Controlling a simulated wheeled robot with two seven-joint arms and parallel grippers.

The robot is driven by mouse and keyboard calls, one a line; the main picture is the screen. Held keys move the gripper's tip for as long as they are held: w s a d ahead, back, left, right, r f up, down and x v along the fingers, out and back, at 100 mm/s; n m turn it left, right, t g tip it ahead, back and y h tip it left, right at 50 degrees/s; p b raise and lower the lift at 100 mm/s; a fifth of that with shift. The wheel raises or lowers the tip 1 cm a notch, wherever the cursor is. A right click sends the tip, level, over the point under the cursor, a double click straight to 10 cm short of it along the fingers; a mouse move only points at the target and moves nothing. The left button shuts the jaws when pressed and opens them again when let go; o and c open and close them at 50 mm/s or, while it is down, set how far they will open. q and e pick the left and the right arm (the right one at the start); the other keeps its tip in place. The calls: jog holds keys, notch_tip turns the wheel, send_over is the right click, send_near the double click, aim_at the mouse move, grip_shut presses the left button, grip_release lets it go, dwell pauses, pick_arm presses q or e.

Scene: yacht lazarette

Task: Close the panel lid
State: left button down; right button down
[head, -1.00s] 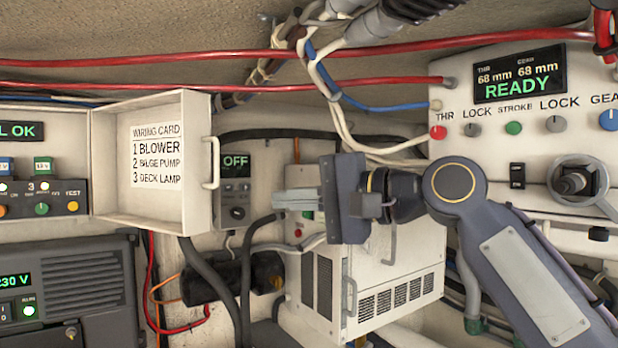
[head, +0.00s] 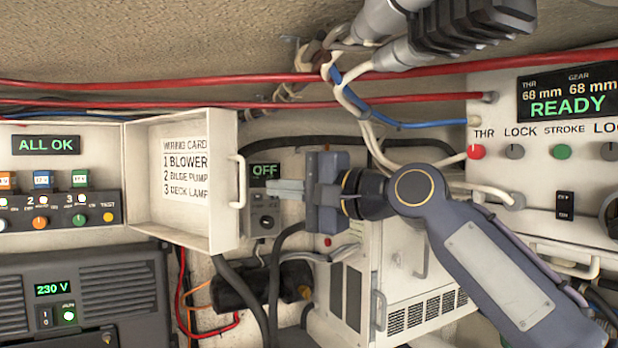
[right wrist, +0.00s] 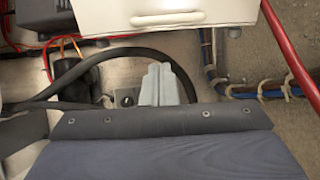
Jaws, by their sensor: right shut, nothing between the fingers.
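The panel lid (head: 222,222) is a white shallow tray-like door standing open, hinged at its left edge beside the panel (head: 58,190) with the ALL OK display. A wiring card (head: 185,170) is on its inner face, and a handle (head: 238,181) is on its right edge. My right gripper (head: 272,187) is shut and empty, its fingers pointing left, just right of the handle and apart from it in the head view. In the right wrist view the lid's handle (right wrist: 166,18) shows at the top, beyond the shut fingertips (right wrist: 158,70). My left gripper is not in view.
A grey 230 V unit (head: 85,295) sits below the panel. A white vented box (head: 415,285) is below my right arm. Black hoses (head: 272,290) hang near the lid, and red cables (head: 300,80) cross above. A READY control panel (head: 550,150) is at right.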

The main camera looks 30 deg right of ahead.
jog(key=shift+s+a, duration=0.25)
jog(key=shift+a, duration=0.55)
jog(key=shift+s+a, duration=0.2)
jog(key=shift+a, duration=0.6)
jog(key=shift+f, duration=0.15)
